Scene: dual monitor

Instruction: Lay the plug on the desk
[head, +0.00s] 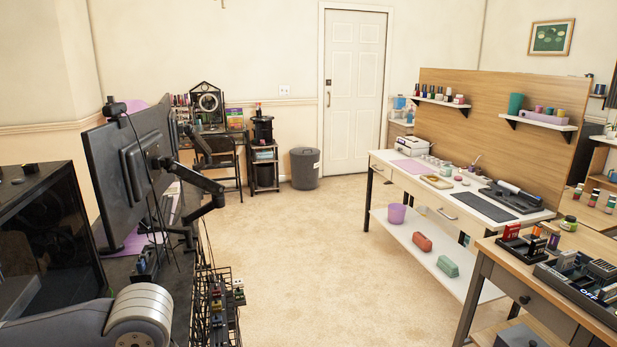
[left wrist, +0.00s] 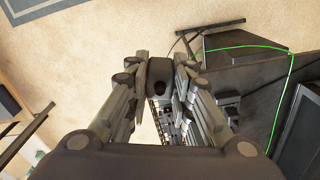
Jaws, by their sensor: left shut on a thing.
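My left gripper (left wrist: 162,66) is shut on a small dark block, which looks like the plug (left wrist: 159,80), held between the fingertips in the left wrist view. The fingers hide part of its sides. In the head view only my left arm shows at the bottom left; the gripper and plug cannot be made out there. The dark desk (head: 119,268) runs along the left under the monitors. What looks like its dark surface (left wrist: 258,82) lies right of the gripper in the left wrist view. My right gripper is in neither view.
Monitors (head: 135,165) on an arm stand over the desk, beside a black computer case (head: 45,225). A wire rack with power sockets (head: 216,300) hangs at the desk's side. A green cable (left wrist: 291,75) crosses the dark surface. The carpet (head: 290,240) is open in the middle.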

